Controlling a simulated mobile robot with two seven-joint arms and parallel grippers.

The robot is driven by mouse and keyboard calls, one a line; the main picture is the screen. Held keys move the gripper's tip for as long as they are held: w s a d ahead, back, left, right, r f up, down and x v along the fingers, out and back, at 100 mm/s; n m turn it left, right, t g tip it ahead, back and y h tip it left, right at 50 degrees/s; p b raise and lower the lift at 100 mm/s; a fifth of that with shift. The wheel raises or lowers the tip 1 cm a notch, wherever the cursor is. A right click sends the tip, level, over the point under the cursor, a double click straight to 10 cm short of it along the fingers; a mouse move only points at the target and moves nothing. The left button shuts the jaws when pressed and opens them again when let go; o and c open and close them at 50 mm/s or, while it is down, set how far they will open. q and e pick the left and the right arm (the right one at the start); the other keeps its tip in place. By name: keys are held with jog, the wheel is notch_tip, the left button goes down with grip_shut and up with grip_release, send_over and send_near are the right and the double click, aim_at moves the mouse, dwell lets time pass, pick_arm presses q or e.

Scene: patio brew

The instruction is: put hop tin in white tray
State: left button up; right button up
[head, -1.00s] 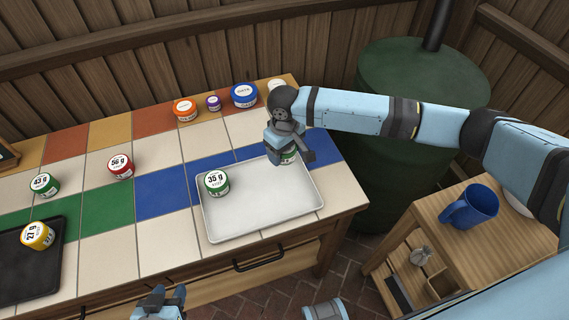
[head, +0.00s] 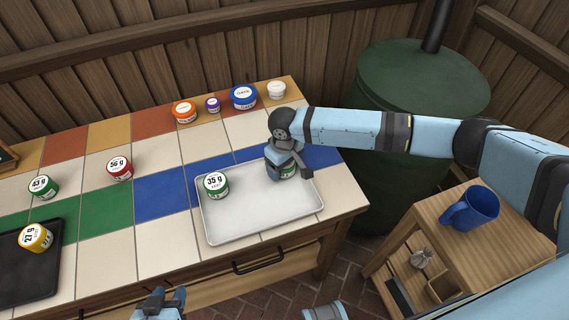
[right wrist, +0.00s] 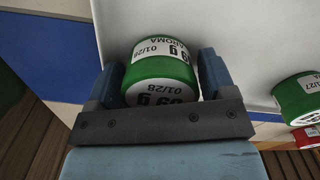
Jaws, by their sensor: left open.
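My right gripper (head: 291,174) is at the right part of the white tray (head: 240,228). Its two fingers stand on either side of a green tin with a white label (head: 288,170) and appear to press on it. In the right wrist view this tin (right wrist: 162,72) reads "AROMA" and "01/28" and sits between the fingers (right wrist: 160,85). It is at or just above the tray floor; contact is hard to tell. A second green tin marked 35 g (head: 216,185) stands in the tray's left part. My left gripper (head: 163,300) is open and empty at the bottom edge.
A red 56 g tin (head: 120,168), a green 43 g tin (head: 43,187) and a yellow tin (head: 36,238) on a black tray (head: 30,285) are at left. Orange (head: 184,111), purple (head: 213,104), blue (head: 243,97) and white (head: 277,90) tubs line the back. The tray's front middle is clear.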

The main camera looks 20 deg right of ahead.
jog(key=shift+r, duration=0.15)
notch_tip(320, 180, up, 12)
jog(key=p, duration=0.1)
dwell(0.4)
dwell(0.4)
